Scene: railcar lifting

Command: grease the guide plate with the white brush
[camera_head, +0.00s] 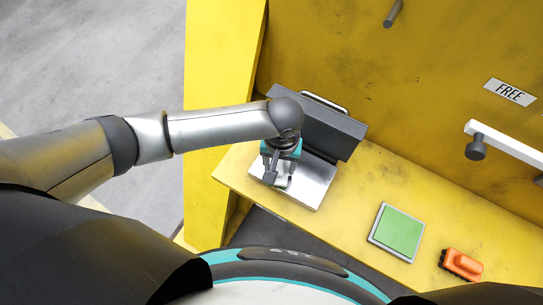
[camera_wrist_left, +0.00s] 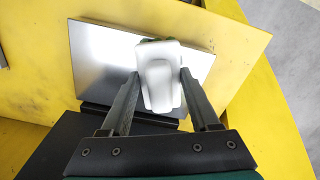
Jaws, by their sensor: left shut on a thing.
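The white brush (camera_wrist_left: 158,88) is between the two fingers of my left gripper (camera_wrist_left: 158,78), which is shut on it. In the head view my left gripper (camera_head: 278,172) is over the shiny silver guide plate (camera_head: 314,184), and hides part of it and most of the brush. The guide plate also shows in the left wrist view (camera_wrist_left: 98,62), behind the brush. The brush is over the plate; I cannot tell whether its underside touches it. My right gripper is not in view.
A dark grey box with a handle (camera_head: 325,128) stands at the plate's back edge. On the yellow ledge (camera_head: 385,178) to the right lie a green pad in a tray (camera_head: 398,231) and an orange brush (camera_head: 463,263). A white bar (camera_head: 505,141) sticks out from the yellow wall.

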